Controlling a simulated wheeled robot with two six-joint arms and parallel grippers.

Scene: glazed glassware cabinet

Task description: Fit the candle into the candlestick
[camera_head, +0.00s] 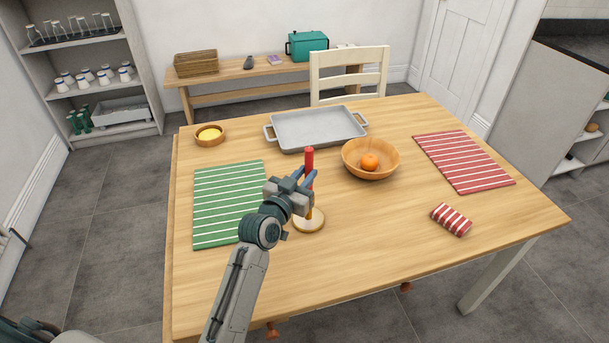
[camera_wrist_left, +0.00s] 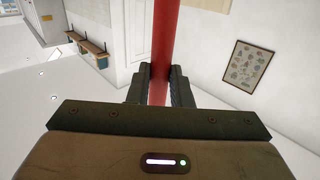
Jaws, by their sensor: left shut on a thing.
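In the left wrist view the candle (camera_wrist_left: 161,45) runs between the two fingertips (camera_wrist_left: 159,84). The candlestick (camera_head: 314,225) has a round, pale base with a gold stem, and stands on the table directly below the gripper. The gripper hides the upper stem and the candle's lower end, so I cannot tell whether they touch. My right gripper is not in view.
A green striped mat (camera_head: 220,205) lies left of the candlestick. A grey tray (camera_head: 340,128) and a wooden bowl (camera_head: 385,172) with an orange (camera_head: 369,162) are behind it. A rolled red striped cloth (camera_head: 451,219) lies right. The table front is clear.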

